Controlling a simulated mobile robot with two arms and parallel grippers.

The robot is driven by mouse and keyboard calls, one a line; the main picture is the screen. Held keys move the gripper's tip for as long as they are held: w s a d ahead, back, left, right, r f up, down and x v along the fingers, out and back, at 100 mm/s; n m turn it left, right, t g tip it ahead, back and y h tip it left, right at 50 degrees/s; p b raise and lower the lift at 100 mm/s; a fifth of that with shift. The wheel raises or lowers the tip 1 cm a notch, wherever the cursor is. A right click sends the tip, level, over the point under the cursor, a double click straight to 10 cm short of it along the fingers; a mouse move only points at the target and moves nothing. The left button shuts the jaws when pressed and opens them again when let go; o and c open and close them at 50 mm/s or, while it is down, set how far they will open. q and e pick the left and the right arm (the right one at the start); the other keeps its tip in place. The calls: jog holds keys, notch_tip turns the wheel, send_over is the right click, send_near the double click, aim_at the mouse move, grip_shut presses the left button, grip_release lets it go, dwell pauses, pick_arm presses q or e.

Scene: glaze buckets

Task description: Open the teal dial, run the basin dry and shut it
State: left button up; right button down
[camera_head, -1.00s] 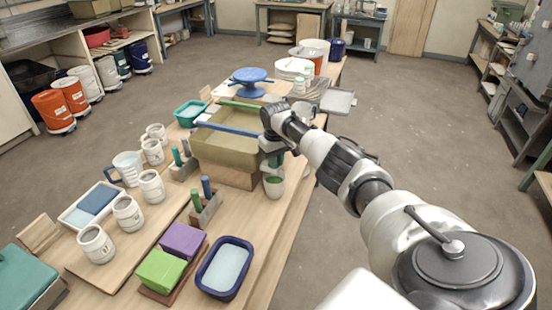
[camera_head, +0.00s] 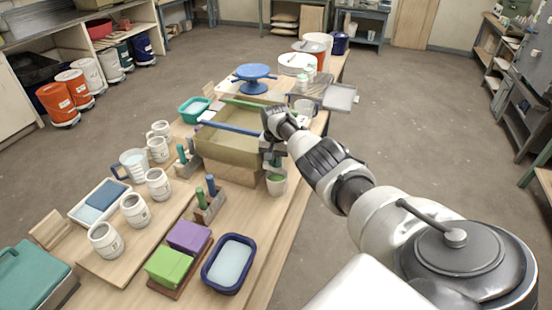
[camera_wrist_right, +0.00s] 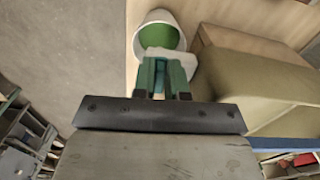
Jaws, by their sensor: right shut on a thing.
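The olive basin (camera_head: 225,148) stands on the table, with a blue bar across its top. My right gripper (camera_head: 271,158) is at the basin's front right corner. It is shut on the teal dial, which shows between the fingers in the right wrist view (camera_wrist_right: 161,76). The gripper hides most of the dial in the head view. A pale cup with green inside (camera_head: 276,187) stands below the gripper; it also shows beyond the dial in the wrist view (camera_wrist_right: 159,38). I cannot tell how much liquid is in the basin. My left gripper is out of view.
A blue tub (camera_head: 229,263) with pale liquid, purple and green blocks (camera_head: 188,237) and several mugs (camera_head: 135,210) stand on the near table. A blue turntable (camera_head: 254,76) and buckets are at the back. The floor right of the table is clear.

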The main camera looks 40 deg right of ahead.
jog(key=shift+w+m, duration=0.1)
jog(key=shift+m, duration=0.5)
jog(key=c, duration=1.2)
grip_release()
jog(key=shift+o, duration=0.2)
notch_tip(320, 180, up, 6)
jog(key=shift+f+p, duration=0.1)
jog(key=shift+p, duration=0.85)
jog(key=shift+r+b, duration=0.35)
jog(key=shift+r, duration=2.2)
jog(key=shift+f, duration=0.1)
